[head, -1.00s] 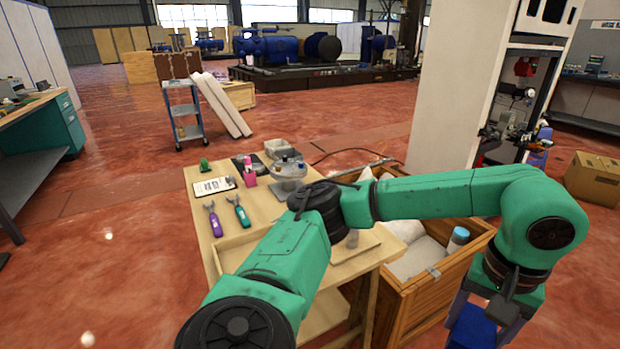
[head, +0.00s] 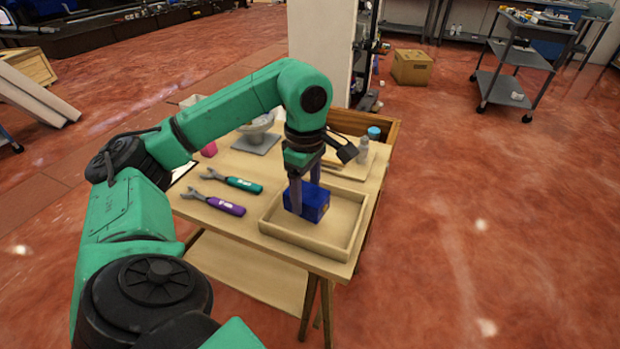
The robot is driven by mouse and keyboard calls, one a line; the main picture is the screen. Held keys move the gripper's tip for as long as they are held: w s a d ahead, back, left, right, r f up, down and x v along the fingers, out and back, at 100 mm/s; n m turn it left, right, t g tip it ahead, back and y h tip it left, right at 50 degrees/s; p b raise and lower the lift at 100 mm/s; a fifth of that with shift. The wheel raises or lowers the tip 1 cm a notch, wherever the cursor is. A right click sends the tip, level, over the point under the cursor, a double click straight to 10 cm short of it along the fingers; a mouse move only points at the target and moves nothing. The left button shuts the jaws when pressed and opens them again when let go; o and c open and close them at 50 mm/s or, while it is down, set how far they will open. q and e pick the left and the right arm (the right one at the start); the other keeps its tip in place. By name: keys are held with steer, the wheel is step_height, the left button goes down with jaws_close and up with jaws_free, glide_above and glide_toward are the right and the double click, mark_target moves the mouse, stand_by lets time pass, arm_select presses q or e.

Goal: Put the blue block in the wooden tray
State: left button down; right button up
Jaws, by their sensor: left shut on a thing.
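The blue block (head: 312,205) is between the fingers of my left gripper (head: 305,195), which points down and is shut on it. The block is within the outline of the wooden tray (head: 300,244), towards its back left part. I cannot tell whether the block touches the tray floor or hangs just above it. The tray is shallow, with low walls, and lies on the right part of the wooden table. The gripper hides part of the tray's back left side. My right gripper is not in view.
A grey scale-like device (head: 257,138) and a small bottle (head: 363,150) stand behind.

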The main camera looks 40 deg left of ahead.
arm_select(q)
steer(key=s+a+r+n, duration=0.1)
steer(key=a+r+n, duration=0.2)
steer(key=a+n, duration=0.35)
step_height(320, 180, up, 13)
steer(key=n, duration=1.3)
glide_above(321, 192)
steer(key=w+a, duration=0.3)
steer(key=f, duration=1.3)
steer(key=f+b, duration=0.1)
steer(key=f, duration=0.6)
steer(key=shift+w+d+f, duration=0.1)
steer(key=shift+w+f, duration=0.05)
steer(key=shift+w, duration=0.15)
steer(key=shift+c, duration=0.9)
jaws_free()
steer(key=shift+o, duration=0.9)
steer(key=shift+s, duration=0.1)
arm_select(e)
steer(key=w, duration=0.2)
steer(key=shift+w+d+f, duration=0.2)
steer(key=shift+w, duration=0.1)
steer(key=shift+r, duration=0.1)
